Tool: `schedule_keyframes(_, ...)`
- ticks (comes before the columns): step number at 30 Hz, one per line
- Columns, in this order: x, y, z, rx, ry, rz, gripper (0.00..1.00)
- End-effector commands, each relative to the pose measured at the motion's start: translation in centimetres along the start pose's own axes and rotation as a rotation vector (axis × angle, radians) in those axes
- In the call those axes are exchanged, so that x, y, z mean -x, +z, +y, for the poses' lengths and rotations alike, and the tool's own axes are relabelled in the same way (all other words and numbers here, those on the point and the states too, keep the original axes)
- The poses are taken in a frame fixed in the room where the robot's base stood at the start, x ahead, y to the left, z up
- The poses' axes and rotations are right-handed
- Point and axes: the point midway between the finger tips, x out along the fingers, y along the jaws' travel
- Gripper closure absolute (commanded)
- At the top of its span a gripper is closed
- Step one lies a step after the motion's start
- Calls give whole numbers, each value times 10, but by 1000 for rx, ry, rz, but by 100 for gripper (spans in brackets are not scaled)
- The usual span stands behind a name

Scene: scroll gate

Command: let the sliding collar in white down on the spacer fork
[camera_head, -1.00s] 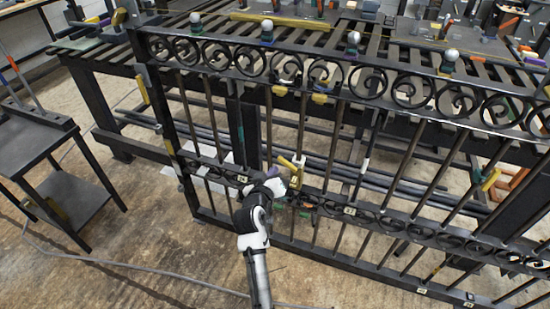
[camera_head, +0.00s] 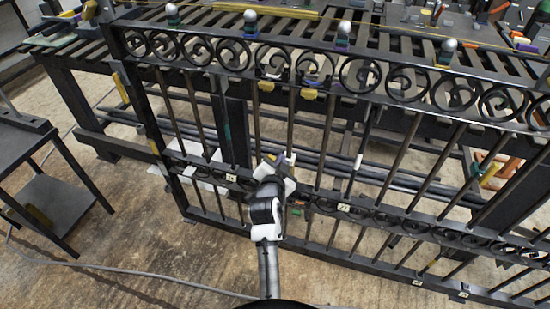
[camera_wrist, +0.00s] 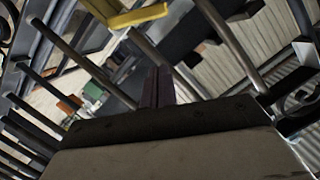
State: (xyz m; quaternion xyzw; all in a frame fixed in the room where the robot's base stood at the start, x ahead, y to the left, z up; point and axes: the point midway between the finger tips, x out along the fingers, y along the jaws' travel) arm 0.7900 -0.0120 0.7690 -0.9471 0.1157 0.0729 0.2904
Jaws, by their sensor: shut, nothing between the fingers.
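A small white band (camera_head: 358,161), which looks like the white collar, sits partway up a gate bar, right of my gripper. Another pale piece (camera_head: 272,76) shows under the top scroll rail, just above a yellow bracket; I cannot tell which is the task's collar. My gripper (camera_head: 289,159) is in front of the gate bars, above the middle rail. In the wrist view its dark fingers (camera_wrist: 158,88) are together and empty. A yellow forked piece (camera_wrist: 128,15) is near the top of that view, apart from the fingers. I cannot tell if it is the spacer fork.
The black gate's top rail (camera_head: 335,67) has scrolls and ball finials. Its lower scroll rail (camera_head: 400,218) carries small tags. A slatted bench stands behind, and a dark side table (camera_head: 60,205) is at left. A cable lies on the open floor in front.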

Motion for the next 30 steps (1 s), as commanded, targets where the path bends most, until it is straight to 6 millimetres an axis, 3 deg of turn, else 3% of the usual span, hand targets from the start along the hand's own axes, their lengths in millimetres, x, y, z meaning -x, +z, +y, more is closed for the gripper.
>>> schedule_keyframes(6,-38,4,0,1,1,-3,100)
schedule_keyframes(9,-40,21,0,3,0,-4,100)
schedule_keyframes(15,-44,37,0,2,0,-2,100)
schedule_keyframes(30,-47,46,-1,70,16,1,100)
